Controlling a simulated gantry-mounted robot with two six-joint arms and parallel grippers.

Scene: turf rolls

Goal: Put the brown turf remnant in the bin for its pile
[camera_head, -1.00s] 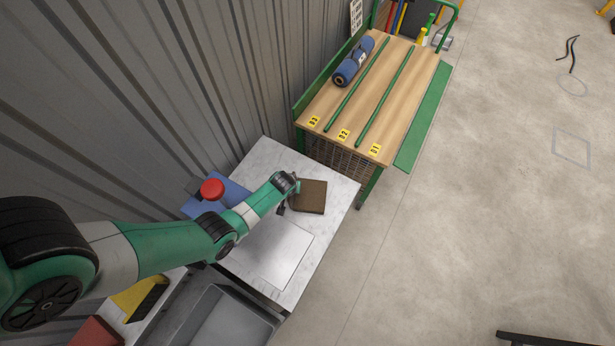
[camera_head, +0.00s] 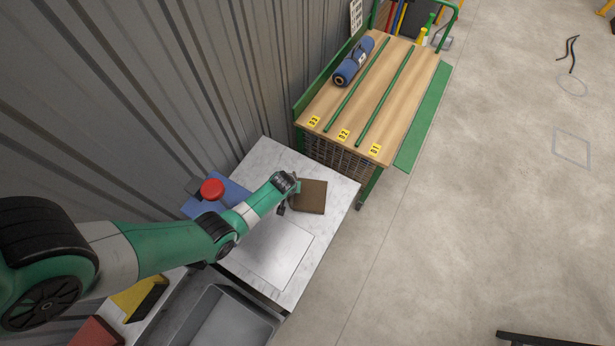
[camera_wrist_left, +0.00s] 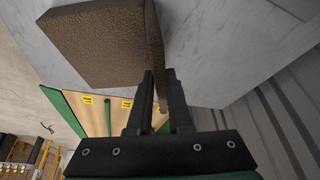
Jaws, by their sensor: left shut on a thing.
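The brown turf remnant (camera_head: 312,197) is a flat square piece at the far right of the pale marbled table (camera_head: 335,212). My left gripper (camera_head: 292,190) reaches its left edge and is shut on it. In the left wrist view my left gripper (camera_wrist_left: 159,78) has its two fingers on either side of a thin edge of the brown remnant (camera_wrist_left: 98,42). A grey bin (camera_head: 222,325) stands at the near end, with a yellow piece (camera_head: 140,298) and a red piece (camera_head: 97,332) to its left. My right gripper is not in view.
A wooden-topped green cart (camera_head: 385,92) beyond the table has green dividers, yellow number labels and a blue roll (camera_head: 352,62). A red button (camera_head: 212,188) on a blue base and a pale flat plate (camera_head: 272,253) are near my arm. A corrugated wall stands left; floor is open at right.

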